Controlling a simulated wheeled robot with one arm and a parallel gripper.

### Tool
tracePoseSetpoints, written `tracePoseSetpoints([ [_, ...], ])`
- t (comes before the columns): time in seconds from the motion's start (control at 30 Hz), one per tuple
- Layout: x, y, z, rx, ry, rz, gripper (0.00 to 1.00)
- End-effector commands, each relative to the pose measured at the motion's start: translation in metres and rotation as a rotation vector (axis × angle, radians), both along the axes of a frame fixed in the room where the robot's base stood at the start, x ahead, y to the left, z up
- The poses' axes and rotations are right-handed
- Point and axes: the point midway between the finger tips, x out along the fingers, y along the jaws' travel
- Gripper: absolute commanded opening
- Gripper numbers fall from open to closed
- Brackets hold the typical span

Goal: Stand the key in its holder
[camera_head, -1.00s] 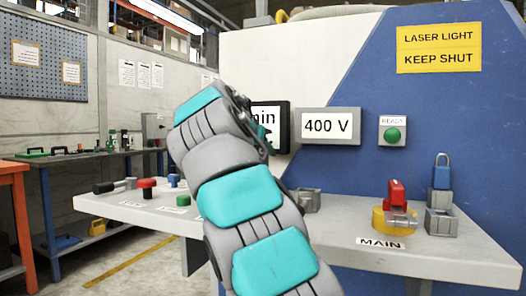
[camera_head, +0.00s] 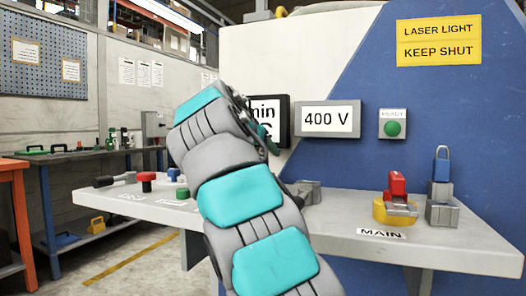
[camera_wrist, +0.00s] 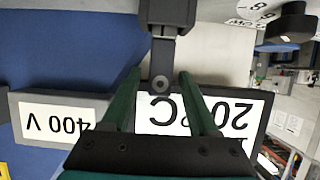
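In the wrist view, which is upside down, my gripper's (camera_wrist: 160,80) two green fingers are apart. Between the tips is the end of a dark grey piece with a round hole, likely the key (camera_wrist: 163,58), with gaps on both sides. Its other end meets a dark grey block (camera_wrist: 168,10) at the picture's top, perhaps the holder; I cannot tell if it sits inside. In the head view my arm hides the gripper and the key. A grey block (camera_head: 307,190) stands beside my arm on the shelf, and another grey block (camera_head: 441,212) stands under the blue padlock (camera_head: 442,166).
The white shelf (camera_head: 340,228) bears a red switch handle on a yellow base (camera_head: 380,211) labelled MAIN, and red and green knobs (camera_head: 182,192) at left. A 400 V display (camera_head: 330,119), a dark-framed display (camera_wrist: 258,112) and a green button (camera_head: 393,129) are behind it.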

Motion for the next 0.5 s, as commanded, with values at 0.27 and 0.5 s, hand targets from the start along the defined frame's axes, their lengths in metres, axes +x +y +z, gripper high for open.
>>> tracePoseSetpoints([
  [0.27,0.000,0.000,0.000,0.000,0.000,0.000,0.67],
  [0.5,-0.011,0.004,0.005,0.001,0.000,0.000,0.67],
])
